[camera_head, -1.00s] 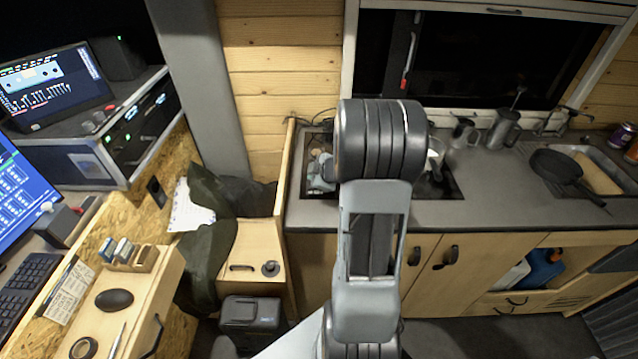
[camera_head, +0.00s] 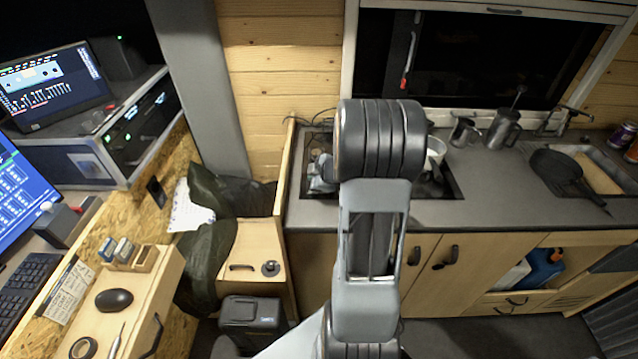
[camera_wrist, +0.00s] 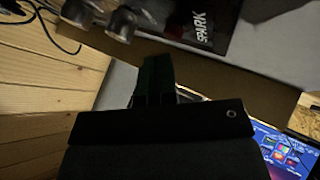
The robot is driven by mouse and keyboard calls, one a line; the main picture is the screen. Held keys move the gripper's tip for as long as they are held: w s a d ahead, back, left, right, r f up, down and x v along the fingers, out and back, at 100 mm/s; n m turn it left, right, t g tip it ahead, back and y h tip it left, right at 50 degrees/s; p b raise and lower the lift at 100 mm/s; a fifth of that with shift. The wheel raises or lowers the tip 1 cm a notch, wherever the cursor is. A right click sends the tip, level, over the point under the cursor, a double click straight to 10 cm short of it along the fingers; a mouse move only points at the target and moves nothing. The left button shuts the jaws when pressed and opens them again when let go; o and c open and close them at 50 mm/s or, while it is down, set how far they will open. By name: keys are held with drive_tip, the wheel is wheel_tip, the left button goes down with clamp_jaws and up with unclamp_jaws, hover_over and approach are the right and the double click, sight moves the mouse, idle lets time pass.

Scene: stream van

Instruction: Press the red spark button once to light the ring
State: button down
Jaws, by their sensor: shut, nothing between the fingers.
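My gripper (camera_wrist: 155,80) shows in the wrist view as dark fingers, closed together, with nothing between them. A dark panel with a white SPARK label (camera_wrist: 203,26) is at the top of that view, just beyond and to the right of the fingertips. Metal knobs (camera_wrist: 122,23) are to the left of the label. In the head view, my arm hides my gripper and much of the dark hob (camera_head: 447,187) set in the worktop. The ring is not clearly visible.
A wooden partition (camera_head: 287,170) rises at the worktop's left end.

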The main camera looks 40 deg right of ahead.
drive_tip(key=shift+f, duration=0.7)
idle(0.6)
drive_tip(key=shift+r, duration=0.1)
idle(0.4)
drive_tip(key=shift+r+p, duration=0.8)
drive_tip(key=shift+p, duration=0.05)
wheel_tip(320, 180, up, 5)
drive_tip(key=p, duration=0.5)
drive_tip(key=shift+p, duration=0.35)
idle(0.4)
